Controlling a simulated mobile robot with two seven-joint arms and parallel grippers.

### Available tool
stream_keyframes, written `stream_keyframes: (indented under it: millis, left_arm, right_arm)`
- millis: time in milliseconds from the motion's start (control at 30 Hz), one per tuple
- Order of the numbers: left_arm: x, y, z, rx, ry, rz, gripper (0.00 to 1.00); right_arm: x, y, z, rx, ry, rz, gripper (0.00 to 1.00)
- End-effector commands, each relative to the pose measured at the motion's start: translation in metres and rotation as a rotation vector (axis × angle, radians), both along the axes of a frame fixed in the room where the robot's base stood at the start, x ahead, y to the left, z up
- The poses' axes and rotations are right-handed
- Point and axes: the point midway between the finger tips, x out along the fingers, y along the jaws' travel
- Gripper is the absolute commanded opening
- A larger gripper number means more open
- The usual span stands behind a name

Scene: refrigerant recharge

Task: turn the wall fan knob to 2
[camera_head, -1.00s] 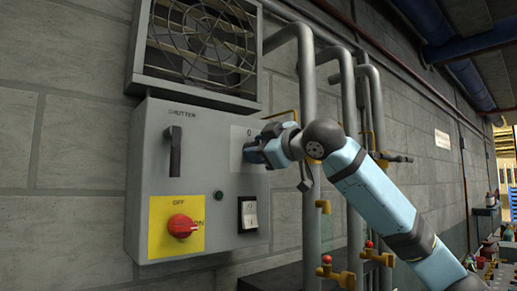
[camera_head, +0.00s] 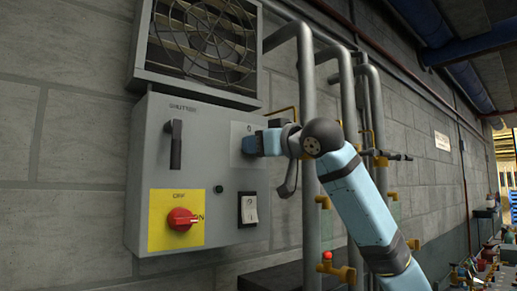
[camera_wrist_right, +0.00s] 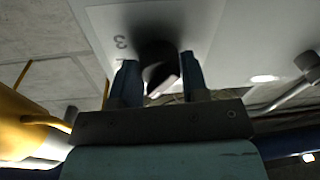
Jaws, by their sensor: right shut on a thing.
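The wall fan (camera_head: 203,42) sits behind a grille above a grey control box (camera_head: 145,175). The fan knob (camera_wrist_right: 158,50) is dark and stands on a pale dial plate (camera_wrist_right: 205,22) at the box's upper right. My right gripper (camera_wrist_right: 160,82) is shut on the knob, with one blue finger at each side. In the head view, the right gripper (camera_head: 250,144) covers the knob, with a 0 above it. In the wrist view a 3 is readable beside the knob. The setting the knob points to cannot be told. My left gripper is out of view.
The box also carries a dark shutter handle (camera_head: 176,145), a red rotary switch (camera_head: 181,219) on yellow, a small green lamp (camera_head: 219,189) and a rocker switch (camera_head: 248,209). Grey vertical pipes (camera_head: 309,90) with brass valves (camera_head: 327,266) stand close right of the box.

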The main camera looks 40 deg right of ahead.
Motion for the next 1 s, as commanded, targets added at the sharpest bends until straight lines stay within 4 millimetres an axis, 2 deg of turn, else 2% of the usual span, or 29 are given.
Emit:
stream_keyframes:
  millis: [300,600,1000]
  left_arm:
    - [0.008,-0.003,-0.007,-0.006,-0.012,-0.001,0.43]
    - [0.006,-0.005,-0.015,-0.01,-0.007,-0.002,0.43]
    - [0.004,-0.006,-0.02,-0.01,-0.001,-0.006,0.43]
  right_arm:
    - [0.0,0.001,-0.001,0.301,0.022,0.003,0.18]
    - [0.0,0.001,-0.001,0.555,0.041,0.004,0.18]
    - [-0.001,0.0,0.0,0.745,0.055,0.001,0.18]
